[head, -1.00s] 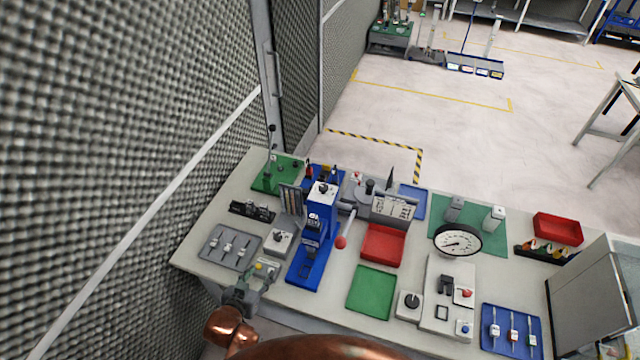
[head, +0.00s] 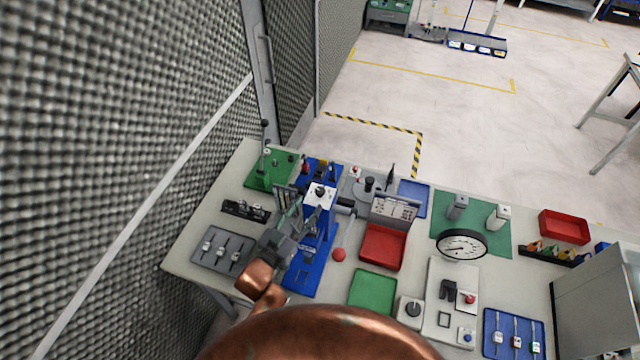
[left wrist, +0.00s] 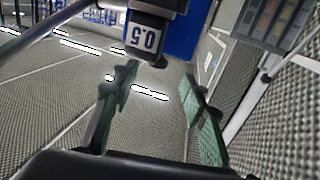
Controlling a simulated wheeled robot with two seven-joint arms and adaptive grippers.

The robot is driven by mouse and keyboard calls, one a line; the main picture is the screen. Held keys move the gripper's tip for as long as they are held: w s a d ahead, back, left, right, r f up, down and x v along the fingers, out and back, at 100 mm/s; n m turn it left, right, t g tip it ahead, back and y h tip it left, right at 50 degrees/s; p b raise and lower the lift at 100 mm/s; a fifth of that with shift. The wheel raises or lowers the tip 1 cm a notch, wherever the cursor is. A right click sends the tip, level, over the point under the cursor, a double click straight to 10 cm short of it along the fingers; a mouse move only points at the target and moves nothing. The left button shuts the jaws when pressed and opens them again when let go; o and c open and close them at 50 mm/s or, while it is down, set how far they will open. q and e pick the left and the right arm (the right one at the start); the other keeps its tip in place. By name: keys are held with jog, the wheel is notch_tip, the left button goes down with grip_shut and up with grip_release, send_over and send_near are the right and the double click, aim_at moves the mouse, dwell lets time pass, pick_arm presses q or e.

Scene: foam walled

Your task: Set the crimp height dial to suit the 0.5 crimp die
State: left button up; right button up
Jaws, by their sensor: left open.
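The blue crimp press (head: 309,264) stands on the left part of the bench, with a white top (head: 320,194) bearing a dark knob. In the left wrist view a die block labelled 0.5 (left wrist: 147,37) appears upside down on the blue press body (left wrist: 185,35). My left gripper (head: 303,208) is open and empty in front of the press. In the left wrist view its two green-padded fingers (left wrist: 158,78) are spread below the label, with nothing between them. I cannot tell for sure which knob is the crimp height dial. My right gripper is not in view.
A grey tray (head: 222,252) with small tools lies left of the press. A red tray (head: 383,247) and a green tray (head: 372,291) lie right of it. A ball-ended lever (head: 339,254) sticks out beside the press. A grey box with a knob (head: 411,310) stands further right.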

aim_at(318, 195)
pick_arm(q)
jog(key=p+x, duration=0.1)
jog(key=x, duration=0.5)
jog(key=shift+d+r, duration=0.1)
jog(key=shift+d, duration=0.25)
jog(key=shift+w+d, duration=0.2)
jog(key=shift+w, duration=0.15)
jog(key=shift+w+d, duration=0.1)
jog(key=shift+w, duration=0.05)
jog(key=shift+c, duration=1.4)
jog(key=c, duration=0.5)
grip_shut()
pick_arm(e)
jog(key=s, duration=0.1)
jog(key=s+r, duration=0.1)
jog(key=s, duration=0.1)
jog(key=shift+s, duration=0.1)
